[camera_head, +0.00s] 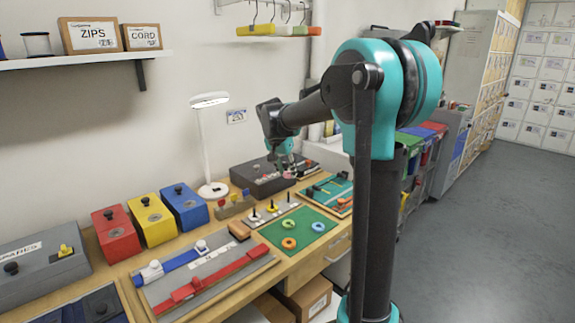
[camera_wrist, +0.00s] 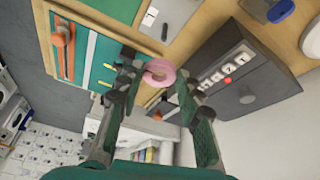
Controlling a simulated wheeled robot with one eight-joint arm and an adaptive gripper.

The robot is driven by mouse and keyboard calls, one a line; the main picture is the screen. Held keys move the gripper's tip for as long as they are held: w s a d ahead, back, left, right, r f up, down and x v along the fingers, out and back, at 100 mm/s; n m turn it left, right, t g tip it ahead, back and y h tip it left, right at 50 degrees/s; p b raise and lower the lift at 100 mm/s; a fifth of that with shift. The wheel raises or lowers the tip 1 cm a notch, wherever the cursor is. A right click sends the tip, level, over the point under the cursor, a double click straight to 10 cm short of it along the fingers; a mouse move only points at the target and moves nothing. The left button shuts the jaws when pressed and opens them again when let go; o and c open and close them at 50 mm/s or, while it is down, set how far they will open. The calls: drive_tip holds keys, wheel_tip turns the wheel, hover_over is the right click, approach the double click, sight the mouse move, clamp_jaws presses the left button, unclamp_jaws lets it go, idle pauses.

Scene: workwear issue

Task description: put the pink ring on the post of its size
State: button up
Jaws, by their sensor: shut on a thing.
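The pink ring (camera_wrist: 166,65) is held between the fingertips of my gripper (camera_wrist: 157,82) in the wrist view, with its hole visible. In the head view my gripper (camera_head: 280,158) is above the back of the bench, and the small pink ring (camera_head: 289,174) shows just below it, near the dark box. A grey board (camera_head: 266,220) with several upright posts stands on the bench, in front of and left of my gripper. One post (camera_head: 272,207) has yellow on it. Exact post sizes are too small to tell.
A green mat (camera_head: 297,240) right of the post board holds green, orange and blue rings. The dark box (camera_head: 262,184) lies behind. Red, yellow and blue boxes, a white lamp (camera_head: 205,140) and a slider board (camera_head: 205,275) are to the left.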

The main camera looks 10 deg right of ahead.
drive_tip(key=shift+f, duration=2.85)
drive_tip(key=shift+f, duration=0.9)
idle(0.3)
drive_tip(key=o, duration=0.8)
drive_tip(key=shift+c, duration=0.2)
drive_tip(key=shift+o, duration=0.3)
drive_tip(key=o, duration=0.4)
drive_tip(key=shift+c, duration=0.2)
drive_tip(key=shift+r, duration=0.1)
drive_tip(key=shift+r, duration=3.4)
